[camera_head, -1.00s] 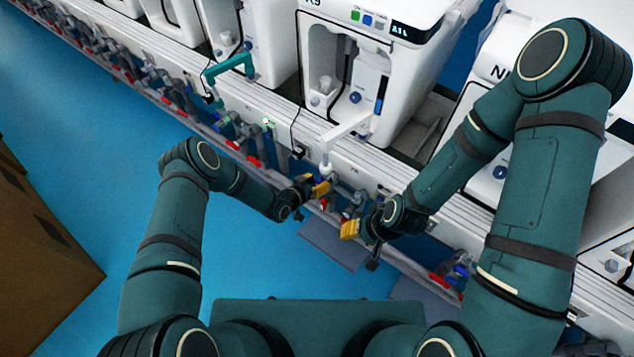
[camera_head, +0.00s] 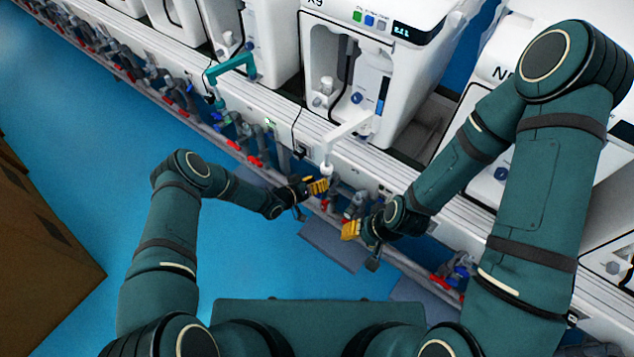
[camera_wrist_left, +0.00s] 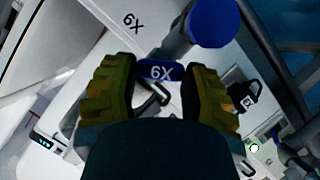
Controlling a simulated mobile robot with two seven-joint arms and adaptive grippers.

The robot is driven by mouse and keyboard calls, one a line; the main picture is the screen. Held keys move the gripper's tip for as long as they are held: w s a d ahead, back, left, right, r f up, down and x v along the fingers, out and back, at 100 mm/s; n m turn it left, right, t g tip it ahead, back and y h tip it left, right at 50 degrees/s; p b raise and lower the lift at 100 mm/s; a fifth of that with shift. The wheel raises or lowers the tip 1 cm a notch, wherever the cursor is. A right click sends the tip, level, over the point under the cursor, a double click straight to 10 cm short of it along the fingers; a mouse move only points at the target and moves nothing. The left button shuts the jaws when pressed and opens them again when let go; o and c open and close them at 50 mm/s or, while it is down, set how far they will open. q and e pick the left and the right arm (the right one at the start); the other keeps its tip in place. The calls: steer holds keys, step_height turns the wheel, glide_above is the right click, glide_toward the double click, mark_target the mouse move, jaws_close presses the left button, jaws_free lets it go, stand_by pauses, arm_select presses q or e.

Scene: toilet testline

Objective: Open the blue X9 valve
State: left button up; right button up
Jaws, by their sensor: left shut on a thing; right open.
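The blue X9 valve handle (camera_wrist_left: 159,72), its lettering upside down, lies between the yellow fingers of my left gripper (camera_wrist_left: 158,90) in the left wrist view. The fingers bear on its two ends. In the head view my left gripper (camera_head: 318,186) is at the pipe row below the X9 unit (camera_head: 312,62), and the handle cannot be made out there. My right gripper (camera_head: 350,230) is open and empty, lower and to the right, in front of the same pipes.
A round blue cap (camera_wrist_left: 213,22) stands close above the handle in the left wrist view. A white arm-like spout (camera_head: 347,130) juts out above my left gripper. Pipes with red and blue handles (camera_head: 250,158) run along the bench.

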arm_select(q)
steer(key=o, duration=1.2)
steer(key=v, duration=1.2)
